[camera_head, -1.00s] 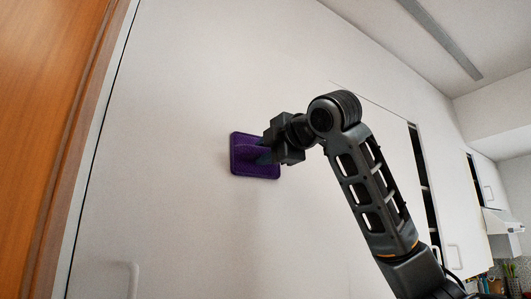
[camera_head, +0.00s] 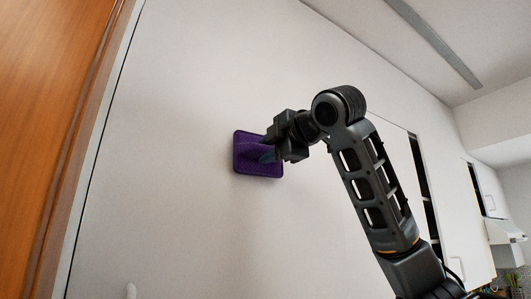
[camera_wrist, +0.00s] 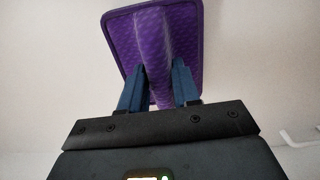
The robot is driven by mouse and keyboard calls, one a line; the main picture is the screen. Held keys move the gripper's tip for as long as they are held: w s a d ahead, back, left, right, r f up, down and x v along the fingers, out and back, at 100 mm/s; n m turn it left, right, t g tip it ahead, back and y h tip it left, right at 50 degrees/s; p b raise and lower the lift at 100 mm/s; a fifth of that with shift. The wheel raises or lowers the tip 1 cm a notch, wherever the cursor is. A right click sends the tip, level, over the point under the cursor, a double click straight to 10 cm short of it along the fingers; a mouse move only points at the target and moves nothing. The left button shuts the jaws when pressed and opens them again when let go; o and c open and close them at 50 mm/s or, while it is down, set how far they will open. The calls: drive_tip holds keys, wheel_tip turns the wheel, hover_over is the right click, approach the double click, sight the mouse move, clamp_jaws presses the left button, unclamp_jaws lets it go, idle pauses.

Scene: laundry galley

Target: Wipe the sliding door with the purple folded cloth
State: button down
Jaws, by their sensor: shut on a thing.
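The purple folded cloth (camera_head: 246,154) is a flat square pad with a raised ridge, at the middle of the head view. It lies against the white sliding door (camera_head: 190,90), or very close to it; I cannot tell if it touches all over. My gripper (camera_head: 268,148) is shut on the cloth's ridge. In the wrist view the cloth (camera_wrist: 192,28) spreads beyond my blue fingertips (camera_wrist: 158,82), which pinch the ridge from both sides. The pale door surface fills the background there.
An orange wooden panel (camera_head: 50,110) stands at the left, beside the door's edge. White cabinets with dark gaps (camera_head: 420,180) and a range hood (camera_head: 503,231) are at the right. The door around the cloth is bare.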

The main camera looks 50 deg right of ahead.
drive_tip(key=b+v, duration=0.1)
drive_tip(key=v, duration=0.7)
drive_tip(key=shift+s, duration=0.25)
drive_tip(key=shift+a, duration=0.1)
drive_tip(key=p+x, duration=0.1)
drive_tip(key=x, duration=0.8)
drive_tip(key=shift+w, duration=0.2)
idle(0.3)
